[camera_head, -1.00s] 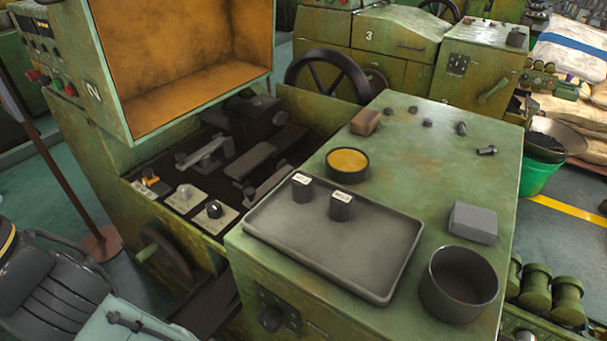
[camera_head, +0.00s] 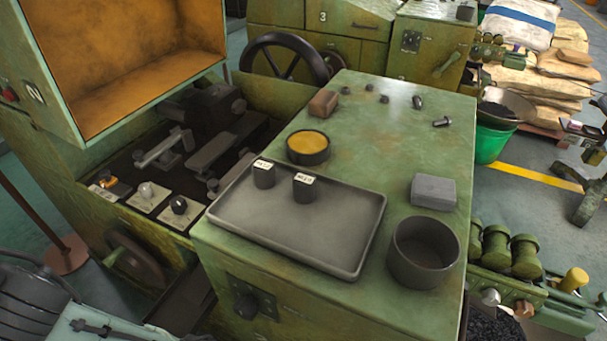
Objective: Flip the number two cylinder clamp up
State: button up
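The machine marked 2 (camera_head: 37,95) stands at the left with its orange-lined cover (camera_head: 130,50) raised. In its dark open bay lie a pale grey lever-like clamp (camera_head: 163,148), a longer dark bar (camera_head: 226,143) and a dark block-shaped part (camera_head: 203,106). The pale lever lies nearly flat, slanting up to the right. I cannot tell for sure which of these parts is the number two cylinder clamp.
A green bench top carries a grey tray (camera_head: 350,250) with two dark labelled blocks (camera_head: 303,188), a yellow-filled bowl (camera_head: 308,147), a dark pot (camera_head: 424,253), a grey block (camera_head: 433,192) and loose bolts (camera_head: 443,122). A handwheel (camera_head: 285,58) stands behind the bay.

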aim_at(143, 161)
jog(key=l+u, duration=0.1)
jog(key=u, duration=0.7)
jog(key=i, duration=0.05)
